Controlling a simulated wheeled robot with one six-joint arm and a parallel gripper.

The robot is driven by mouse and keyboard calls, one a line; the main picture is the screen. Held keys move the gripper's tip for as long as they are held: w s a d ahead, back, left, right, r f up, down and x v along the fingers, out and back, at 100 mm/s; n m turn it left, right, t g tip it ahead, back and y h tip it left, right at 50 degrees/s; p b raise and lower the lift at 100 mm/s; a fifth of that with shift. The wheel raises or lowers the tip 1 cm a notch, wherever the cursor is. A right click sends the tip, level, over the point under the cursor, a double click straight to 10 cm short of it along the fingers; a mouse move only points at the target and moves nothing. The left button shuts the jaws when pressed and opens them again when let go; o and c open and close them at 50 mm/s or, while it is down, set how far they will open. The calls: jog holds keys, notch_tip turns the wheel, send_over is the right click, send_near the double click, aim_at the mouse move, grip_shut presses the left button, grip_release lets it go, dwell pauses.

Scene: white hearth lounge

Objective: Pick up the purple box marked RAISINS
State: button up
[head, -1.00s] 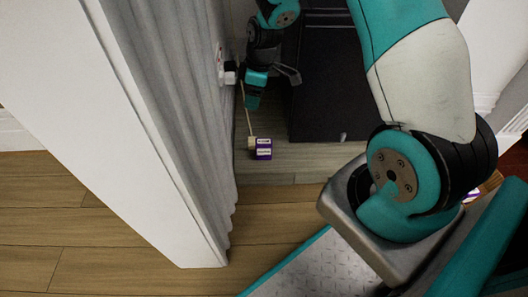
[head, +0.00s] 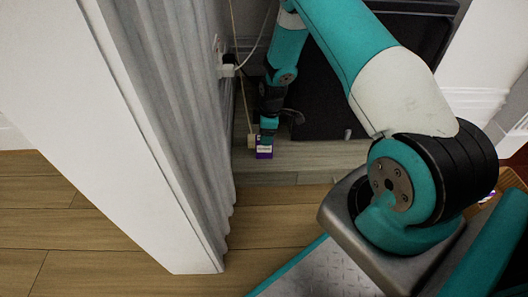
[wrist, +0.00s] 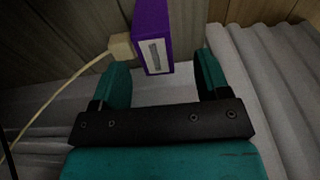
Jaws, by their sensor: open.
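The purple box (head: 264,153) with a white label stands on the low grey plank ledge in the head view; the label is too small to read. In the wrist view the purple box (wrist: 153,22) shows at the top, its near end between the two teal fingertips in the picture. My gripper (head: 268,138) reaches down right at the box and hides part of its top. In the wrist view my gripper (wrist: 163,66) is open, with gaps beside the box; I cannot tell whether a finger touches it.
A tan block (wrist: 121,46) on a cord sits close left of the box. A grey curtain (head: 170,120) and white wall edge stand to the left. A plug (head: 227,71) is in the wall behind. A dark panel (head: 330,100) stands right of the gripper.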

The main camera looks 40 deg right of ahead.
jog(key=shift+w+a+f+b, duration=0.1)
jog(key=shift+w+f+b, duration=0.1)
jog(key=shift+f+b, duration=1.05)
jog(key=shift+w+a+f+b, duration=0.1)
jog(key=shift+w+f+b, duration=0.1)
jog(key=shift+f+b, duration=1.05)
jog(key=shift+f+p, duration=0.15)
jog(key=shift+p, duration=0.25)
jog(key=shift+d, duration=0.1)
jog(key=c, duration=1)
